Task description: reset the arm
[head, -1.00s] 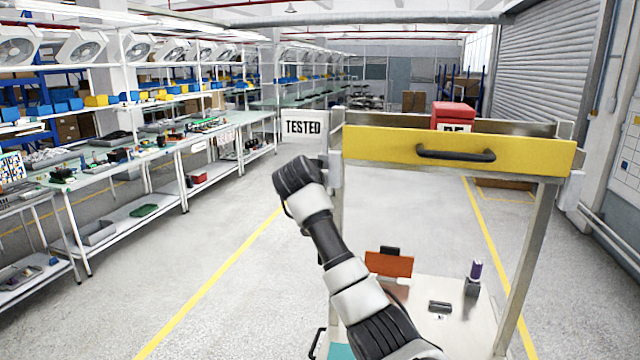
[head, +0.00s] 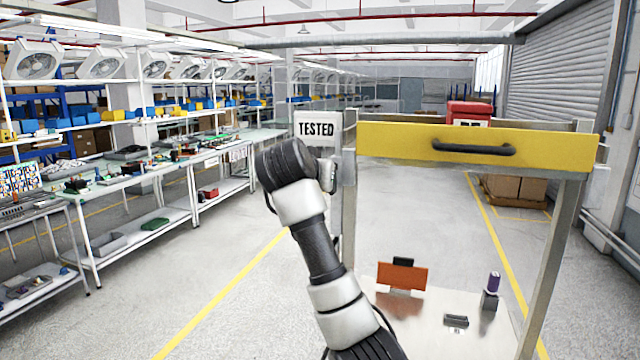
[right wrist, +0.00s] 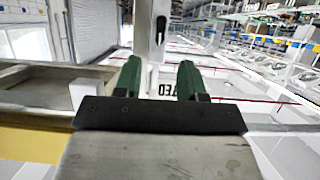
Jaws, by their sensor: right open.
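My right arm (head: 310,245) rises from the bottom of the head view, its upper end bent just left of the cart's post. Its gripper cannot be made out there. In the right wrist view my right gripper (right wrist: 160,78) shows two green fingers apart, with nothing held between them. The white TESTED sign (head: 317,130) hangs at the cart's left post; part of its lettering also shows between the fingers in the right wrist view (right wrist: 174,89). My left gripper is not in view.
A metal cart with a yellow drawer front (head: 400,146) and black handle (head: 474,147) stands close on the right. Workbenches (head: 130,172) line the left; the floor between is clear.

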